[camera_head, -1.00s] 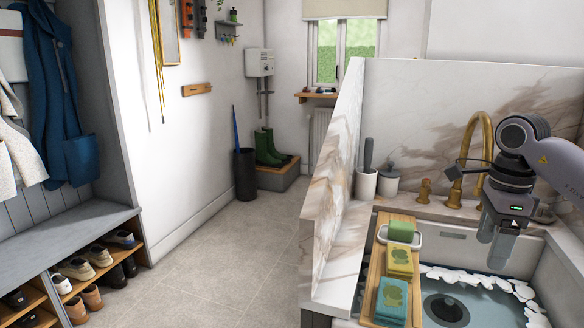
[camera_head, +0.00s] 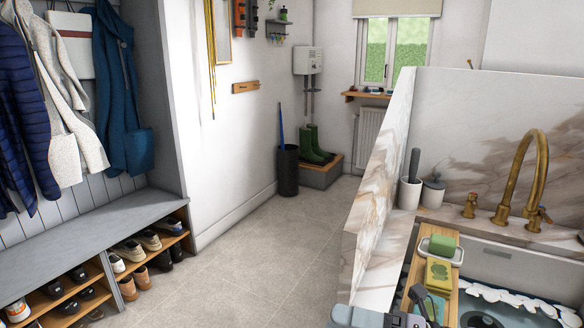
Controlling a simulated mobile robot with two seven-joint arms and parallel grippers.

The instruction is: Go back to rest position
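Part of one of my arms (camera_head: 368,317) shows at the bottom edge, in front of the wooden board beside the sink. It is grey with dark parts at its right end. No other arm or gripper of mine is in view.
A wooden board (camera_head: 447,258) carries a green sponge (camera_head: 443,244), a yellow sponge (camera_head: 439,272) and a partly hidden teal one. A brass tap (camera_head: 537,180) stands behind the sink. A shoe bench (camera_head: 100,230) is at left. The floor (camera_head: 270,260) between is clear.

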